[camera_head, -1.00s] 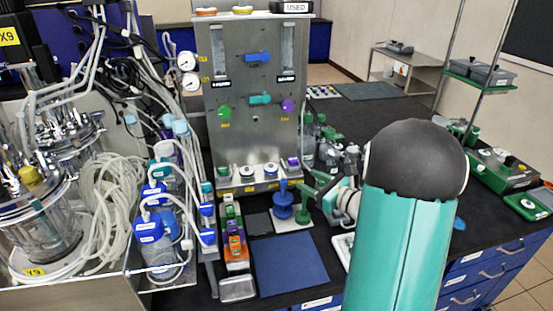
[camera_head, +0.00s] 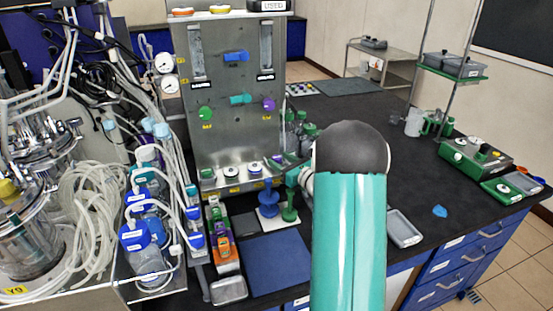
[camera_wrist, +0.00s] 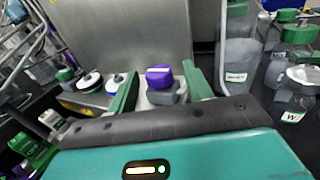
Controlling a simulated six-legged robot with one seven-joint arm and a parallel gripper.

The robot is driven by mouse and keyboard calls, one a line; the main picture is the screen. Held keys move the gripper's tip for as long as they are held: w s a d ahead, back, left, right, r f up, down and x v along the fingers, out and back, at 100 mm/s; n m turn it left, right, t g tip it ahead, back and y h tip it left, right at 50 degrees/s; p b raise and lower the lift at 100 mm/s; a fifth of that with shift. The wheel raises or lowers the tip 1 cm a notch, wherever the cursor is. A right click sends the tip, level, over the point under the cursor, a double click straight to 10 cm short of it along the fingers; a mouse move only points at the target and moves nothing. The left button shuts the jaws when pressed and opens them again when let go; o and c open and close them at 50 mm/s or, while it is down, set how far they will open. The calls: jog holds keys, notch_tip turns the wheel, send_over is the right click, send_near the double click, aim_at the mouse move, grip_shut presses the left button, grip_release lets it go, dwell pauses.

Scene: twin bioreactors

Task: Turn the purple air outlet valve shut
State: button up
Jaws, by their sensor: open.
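A purple valve knob (camera_wrist: 160,77) on a grey body stands on the ledge at the foot of the steel panel. In the head view this knob (camera_head: 278,160) is small, at the right end of the ledge. My gripper (camera_wrist: 160,70) is open, with one green finger on each side of the knob in the wrist view. I cannot tell whether the fingers touch it or how deep it sits between them. In the head view my arm hides most of the gripper. Another purple knob (camera_head: 268,104) sits higher on the panel face.
White-capped and blue-marked valves (camera_wrist: 90,81) stand left of the purple knob. Clear bottles (camera_wrist: 238,60) stand close on the right. Blue (camera_head: 267,192) and green (camera_head: 289,205) stands are below the gripper. The black bench top (camera_head: 420,175) is mostly clear at right.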

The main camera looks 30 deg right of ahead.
jog(key=shift+w+a, duration=0.25)
jog(key=shift+w, duration=0.95)
jog(key=shift+c, duration=0.4)
jog(key=c, duration=0.9)
jog(key=shift+m+h, duration=0.8)
jog(key=shift+h, duration=0.5)
jog(key=o, duration=1)
jog(key=s, duration=1.4)
